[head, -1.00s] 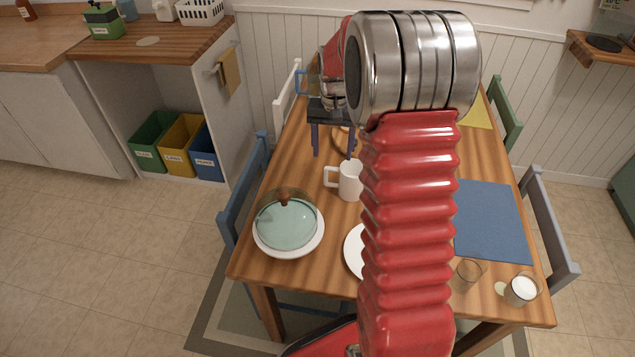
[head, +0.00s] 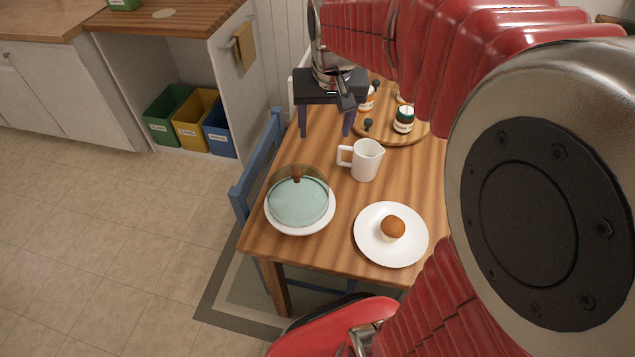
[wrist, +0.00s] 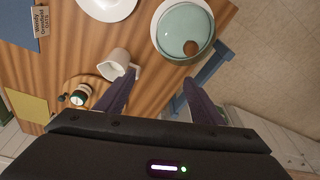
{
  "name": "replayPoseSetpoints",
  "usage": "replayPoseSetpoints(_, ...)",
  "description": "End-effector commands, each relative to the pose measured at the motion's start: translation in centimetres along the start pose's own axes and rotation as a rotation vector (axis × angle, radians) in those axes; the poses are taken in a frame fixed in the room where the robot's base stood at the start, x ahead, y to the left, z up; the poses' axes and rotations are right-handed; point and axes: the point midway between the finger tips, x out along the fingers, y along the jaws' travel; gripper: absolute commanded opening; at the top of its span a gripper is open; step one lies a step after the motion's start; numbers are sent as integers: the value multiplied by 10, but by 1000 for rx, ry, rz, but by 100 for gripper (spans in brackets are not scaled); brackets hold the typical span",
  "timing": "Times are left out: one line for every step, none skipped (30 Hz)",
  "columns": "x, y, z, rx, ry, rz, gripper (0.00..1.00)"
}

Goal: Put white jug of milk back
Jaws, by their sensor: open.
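The white jug (head: 366,161) stands upright on the wooden table, with its handle on the left in the head view. In the wrist view the jug (wrist: 113,65) is by the tip of the left finger, which overlaps the handle area. My gripper (head: 324,134) is open and empty, fingers pointing down, behind and to the left of the jug in the head view. The wrist view shows its two dark fingers (wrist: 160,80) spread wide, with nothing between them. I cannot tell whether a finger touches the handle. The inside of the jug is hard to see.
A covered cake dish (head: 298,203) stands at the table's front left. A white plate with a muffin (head: 392,228) is in front of the jug. A round wooden tray (head: 386,137) with small jars is behind it. A blue chair (head: 258,165) is at the left. My arm hides the table's right side.

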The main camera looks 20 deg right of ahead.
Motion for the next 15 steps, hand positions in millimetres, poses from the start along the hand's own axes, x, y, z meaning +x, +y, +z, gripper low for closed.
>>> replayPoseSetpoints(-7,-3,8,-15,13,-4,62)
replayPoseSetpoints(-10,-5,12,-24,20,-7,62)
replayPoseSetpoints(-14,-7,18,-35,28,-9,62)
replayPoseSetpoints(-17,-8,22,-43,35,-12,62)
replayPoseSetpoints(-20,-9,26,-52,42,-14,62)
replayPoseSetpoints(-24,-11,32,-64,50,-17,62)
replayPoseSetpoints(-26,-12,36,-73,58,-19,62)
replayPoseSetpoints(-29,-14,41,-81,63,-21,62)
replayPoseSetpoints(-32,-15,46,-92,73,-24,62)
replayPoseSetpoints(-34,-16,51,-100,79,-26,62)
replayPoseSetpoints(-36,-17,56,-108,86,-29,62)
replayPoseSetpoints(-40,-18,62,-120,95,-32,62)
replayPoseSetpoints(-41,-19,66,-129,101,-34,62)
replayPoseSetpoints(-43,-20,70,-138,108,-36,62)
replayPoseSetpoints(-46,-21,77,-149,116,-39,62)
